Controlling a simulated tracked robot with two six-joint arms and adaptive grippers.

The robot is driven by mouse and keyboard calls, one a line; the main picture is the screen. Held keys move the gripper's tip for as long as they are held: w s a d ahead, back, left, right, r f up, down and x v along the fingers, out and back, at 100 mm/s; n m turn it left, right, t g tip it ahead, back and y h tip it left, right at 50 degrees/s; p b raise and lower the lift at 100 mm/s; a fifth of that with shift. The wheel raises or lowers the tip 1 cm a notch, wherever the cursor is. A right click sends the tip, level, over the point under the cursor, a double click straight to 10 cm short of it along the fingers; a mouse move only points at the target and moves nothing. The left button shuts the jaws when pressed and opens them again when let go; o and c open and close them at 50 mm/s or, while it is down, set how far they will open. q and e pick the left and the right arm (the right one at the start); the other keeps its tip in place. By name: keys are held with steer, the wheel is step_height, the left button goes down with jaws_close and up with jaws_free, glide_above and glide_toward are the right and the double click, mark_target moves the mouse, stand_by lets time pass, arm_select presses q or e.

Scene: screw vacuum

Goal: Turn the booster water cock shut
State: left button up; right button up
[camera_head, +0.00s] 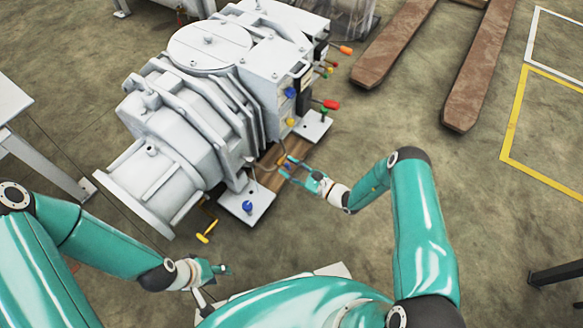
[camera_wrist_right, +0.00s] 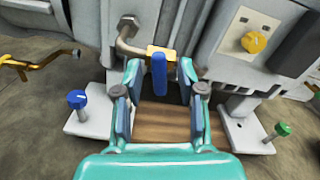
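A small brass cock with a blue lever handle (camera_wrist_right: 159,74) sits on a pipe at the side of the grey vacuum machine; I take it as the booster water cock. The handle hangs downward in the right wrist view. In the head view its brass body (camera_head: 281,160) shows just beyond my right fingertips. My right gripper (camera_head: 289,171) is open, with one finger on each side of the handle and visible gaps between. My left gripper (camera_head: 221,270) is low at the left, away from the cock; its finger opening is unclear.
The big vacuum machine (camera_head: 190,120) fills the centre left. Near the cock are a yellow knob (camera_wrist_right: 254,42), a blue knob (camera_wrist_right: 77,99), a green knob (camera_wrist_right: 283,129) and a yellow crank (camera_head: 206,232).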

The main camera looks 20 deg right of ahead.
jaws_close()
steer(key=shift+f+m+b, duration=0.1)
steer(key=shift+m+b, duration=0.3)
steer(key=shift+m, duration=1.3)
steer(key=shift+d, duration=0.1)
jaws_free()
